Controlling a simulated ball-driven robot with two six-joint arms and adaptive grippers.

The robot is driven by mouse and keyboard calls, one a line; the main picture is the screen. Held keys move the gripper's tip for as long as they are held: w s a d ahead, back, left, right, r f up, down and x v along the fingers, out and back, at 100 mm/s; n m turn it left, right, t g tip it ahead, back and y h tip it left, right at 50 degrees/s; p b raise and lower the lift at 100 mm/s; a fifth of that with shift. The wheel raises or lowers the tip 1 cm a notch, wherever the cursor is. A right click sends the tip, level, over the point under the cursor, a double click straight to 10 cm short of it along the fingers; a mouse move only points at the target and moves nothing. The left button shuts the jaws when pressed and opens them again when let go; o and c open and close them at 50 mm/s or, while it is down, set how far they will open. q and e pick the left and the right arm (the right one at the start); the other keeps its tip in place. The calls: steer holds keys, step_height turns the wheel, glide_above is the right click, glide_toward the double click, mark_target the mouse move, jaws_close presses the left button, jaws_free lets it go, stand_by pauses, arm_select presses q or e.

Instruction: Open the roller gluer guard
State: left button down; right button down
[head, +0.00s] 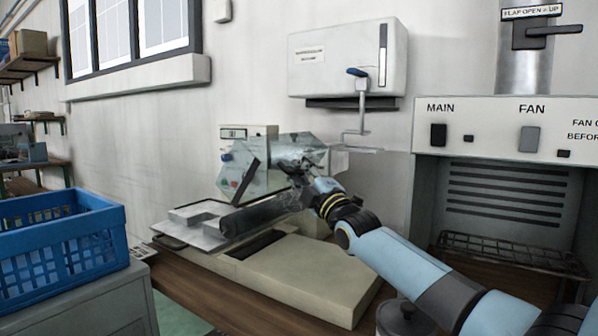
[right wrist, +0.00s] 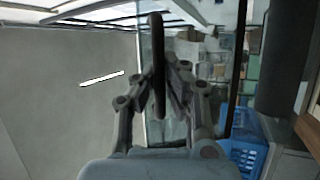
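The roller gluer (head: 310,275) is a beige bench machine with a dark roller (head: 250,215) and a flat metal plate (head: 190,237) at its left end. Its clear guard (head: 238,170) stands tilted above the roller, with dark edge strips. My right gripper (head: 296,168) is at the guard's upper part and partly hides it. In the right wrist view, a dark upright bar (right wrist: 158,45), apparently the guard's handle, passes between the fingers (right wrist: 160,88), which close in on it from both sides. My left gripper is not in view.
A blue crate (head: 60,285) stands at the left on a grey cabinet (head: 105,305). A white wall box (head: 340,60) with a metal arm and blue knob (head: 357,72) hangs behind the gluer. At the right is a fan hood (head: 505,175) with a wire rack (head: 510,255).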

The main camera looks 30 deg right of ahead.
steer(key=shift+w+a+r+p, duration=0.15)
steer(key=shift+w+r+p, duration=0.15)
steer(key=shift+r+p, duration=0.15)
steer(key=shift+w+a+r+p, duration=0.1)
steer(key=shift+w+r+p, duration=0.2)
steer(key=shift+r, duration=0.2)
steer(key=shift+w+a+r, duration=0.1)
steer(key=shift+w+a, duration=0.05)
steer(key=shift+w, duration=0.15)
steer(key=c, duration=1.4)
jaws_free()
steer(key=shift+s, duration=0.1)
steer(key=shift+s+f, duration=0.15)
steer(key=shift+f, duration=0.15)
steer(key=v, duration=1.1)
steer(key=shift+s, duration=0.3)
steer(key=shift+f, duration=0.1)
